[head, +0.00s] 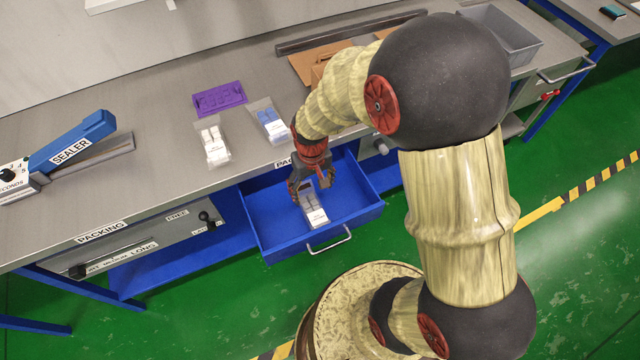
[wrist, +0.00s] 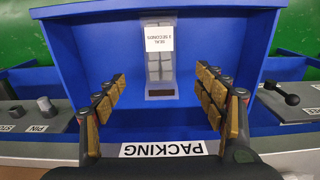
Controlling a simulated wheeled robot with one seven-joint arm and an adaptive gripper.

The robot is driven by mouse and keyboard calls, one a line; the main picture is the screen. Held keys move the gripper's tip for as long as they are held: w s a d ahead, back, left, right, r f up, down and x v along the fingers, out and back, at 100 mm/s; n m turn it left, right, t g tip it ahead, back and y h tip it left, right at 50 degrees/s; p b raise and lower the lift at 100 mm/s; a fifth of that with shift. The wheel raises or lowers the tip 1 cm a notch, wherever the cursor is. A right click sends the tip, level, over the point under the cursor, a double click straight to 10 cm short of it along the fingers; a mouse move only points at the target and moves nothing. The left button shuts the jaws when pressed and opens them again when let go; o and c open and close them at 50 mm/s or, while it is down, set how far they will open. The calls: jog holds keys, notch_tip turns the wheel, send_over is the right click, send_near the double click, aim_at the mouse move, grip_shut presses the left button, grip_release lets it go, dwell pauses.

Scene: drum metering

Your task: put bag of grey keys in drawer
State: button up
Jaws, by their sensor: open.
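A clear bag of grey keys (head: 314,212) with a white label lies in the open blue drawer (head: 269,233). In the wrist view the bag (wrist: 160,68) lies on the floor of the drawer (wrist: 104,52), with its label reading "SEAL 3 SECONDS". My gripper (head: 312,190) is over the drawer, at the bag's near-bench end in the head view. In the wrist view my gripper (wrist: 164,95) is open, its fingers on either side of the bag and apart from it.
On the bench are a bag of white keys (head: 213,142), a bag of blue keys (head: 268,120), a purple tray (head: 219,98) and a blue sealer (head: 72,139). A grey bin (head: 505,35) stands at the back right. A knob (head: 205,217) is left of the drawer.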

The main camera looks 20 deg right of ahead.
notch_tip(320, 180, up, 15)
jog(key=s+t, duration=0.2)
jog(key=s+r+t, duration=0.3)
jog(key=s+r, duration=0.8)
jog(key=r, duration=0.3)
jog(key=shift+s, duration=0.4)
